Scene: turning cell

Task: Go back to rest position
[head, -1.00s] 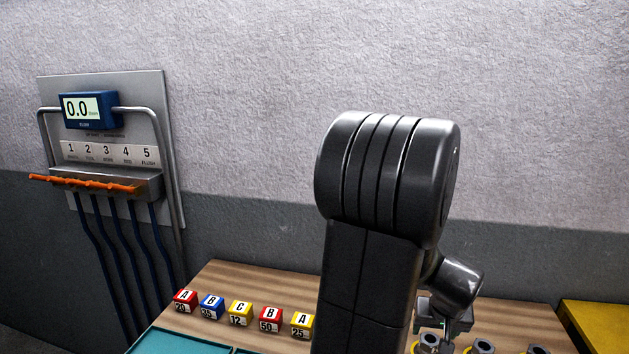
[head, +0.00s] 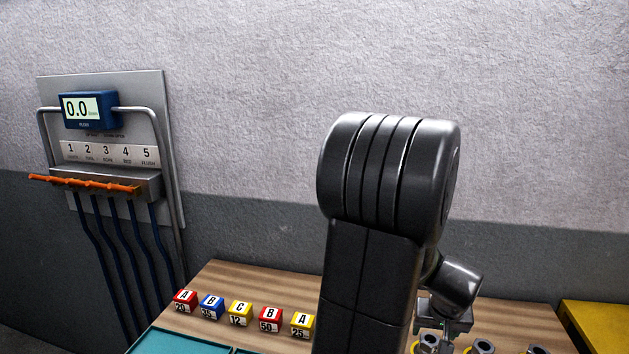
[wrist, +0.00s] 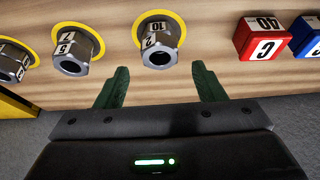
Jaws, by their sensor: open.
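In the wrist view my gripper (wrist: 157,88) is open, with its two green fingers apart and nothing between them. A grey hex-collared fitting labelled 10 and 2 (wrist: 159,45) stands on a yellow ring just beyond the fingertips, apart from them. In the head view my arm rises in front of the wooden table (head: 255,281). My gripper (head: 437,330) is small there, low over the table's right part near the fittings, and its fingertips are partly hidden.
More fittings (wrist: 76,50) on yellow rings stand to the left. A red block (wrist: 259,38) and a blue block (wrist: 308,36) sit at right. In the head view, several lettered blocks (head: 240,313) line the table, a teal tray (head: 180,341) lies in front, and a panel (head: 108,150) hangs on the wall.

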